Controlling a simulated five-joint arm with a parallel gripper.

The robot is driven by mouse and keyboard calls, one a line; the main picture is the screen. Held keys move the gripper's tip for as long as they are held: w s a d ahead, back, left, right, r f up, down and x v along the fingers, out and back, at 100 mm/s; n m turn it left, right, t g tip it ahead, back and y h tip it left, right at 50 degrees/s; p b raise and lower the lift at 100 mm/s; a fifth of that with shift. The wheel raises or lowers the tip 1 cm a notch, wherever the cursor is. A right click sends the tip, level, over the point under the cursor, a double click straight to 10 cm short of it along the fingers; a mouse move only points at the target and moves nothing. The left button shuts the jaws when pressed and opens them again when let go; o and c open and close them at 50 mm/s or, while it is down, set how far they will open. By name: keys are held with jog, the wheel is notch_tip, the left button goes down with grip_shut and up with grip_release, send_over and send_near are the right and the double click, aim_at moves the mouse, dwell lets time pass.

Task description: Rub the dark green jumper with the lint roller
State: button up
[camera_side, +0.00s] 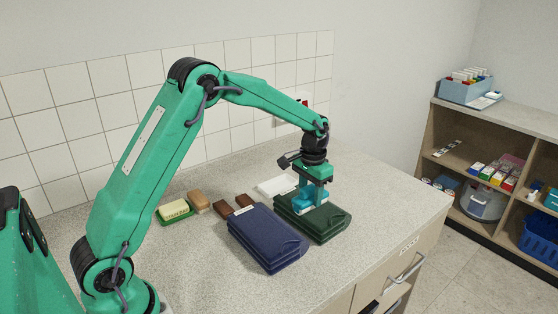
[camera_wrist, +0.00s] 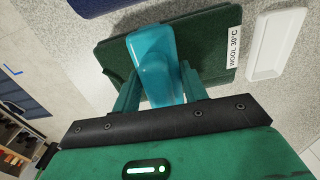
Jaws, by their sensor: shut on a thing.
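The folded dark green jumper (camera_side: 322,226) lies on the speckled counter, right of a navy folded one. In the wrist view the green jumper (camera_wrist: 211,45) fills the upper middle, with a white label reading WOOL 30°C at its right edge. My gripper (camera_side: 312,190) is over the green jumper, pointing down. It is shut on a teal, glossy thing (camera_wrist: 152,50), which looks like the lint roller; it also shows in the side view (camera_side: 309,200). It is at the jumper's top surface, but I cannot tell whether it touches. Its underside is hidden.
The navy folded garment (camera_side: 268,238) lies close left of the green one. A white tray (camera_side: 277,186) stands behind. Brown blocks (camera_side: 223,211) and a green dish (camera_side: 176,217) with a pale yellow block sit further left. The counter's right end is clear.

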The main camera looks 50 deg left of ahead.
jog(key=shift+s+a, duration=0.2)
jog(key=shift+a, duration=3.25)
jog(key=shift+w+d, duration=0.15)
jog(key=shift+d, duration=2.8)
jog(key=shift+w+d, duration=0.15)
jog(key=shift+d, duration=2.75)
notch_tip(320, 180, up, 8)
jog(key=shift+a, duration=0.2)
